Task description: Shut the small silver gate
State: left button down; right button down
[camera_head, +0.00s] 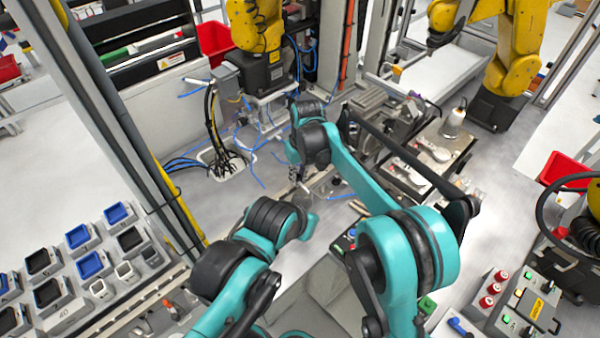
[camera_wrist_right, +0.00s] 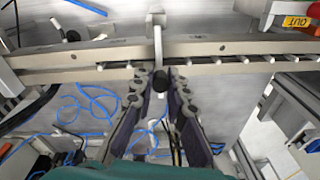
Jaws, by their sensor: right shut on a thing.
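The silver gate appears to be the pale metal rail (camera_wrist_right: 90,62) with a row of short pegs, running across the upper part of the right wrist view. A thin upright bar (camera_wrist_right: 158,42) crosses it, with a round black knob (camera_wrist_right: 160,73) at its lower end. My right gripper (camera_wrist_right: 162,78) has its two fingers closed in on either side of this knob. In the head view my right gripper (camera_head: 299,188) is small and partly hidden beneath my arm, near the silver rail. My left arm reaches in low at the centre, and its gripper cannot be made out.
Blue cables (camera_wrist_right: 95,105) lie loose on the floor beside the rail. A yellow robot arm (camera_head: 254,30) stands behind, and a metal fixture (camera_head: 385,110) is at its right. Trays of switches (camera_head: 85,262) are at left. A control box (camera_head: 530,305) is at right.

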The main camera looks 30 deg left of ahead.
jog(key=shift+w+a+f+g+h+p, duration=0.1)
jog(key=shift+a+f+g+h+p, duration=0.15)
jog(key=shift+h, duration=0.3)
jog(key=shift+a+f+g+h+p, duration=0.15)
jog(key=shift+f+h, duration=0.15)
jog(key=shift+h, duration=0.25)
jog(key=shift+d, duration=0.1)
jog(key=c, duration=1.5)
grip_release()
jog(key=shift+f, duration=0.1)
jog(key=shift+r, duration=0.2)
jog(key=r, duration=0.4)
jog(key=a+r, duration=0.1)
jog(key=r, duration=0.6)
jog(key=shift+w+a+r, duration=0.15)
jog(key=shift+w+r, duration=0.15)
jog(key=shift+w, duration=0.1)
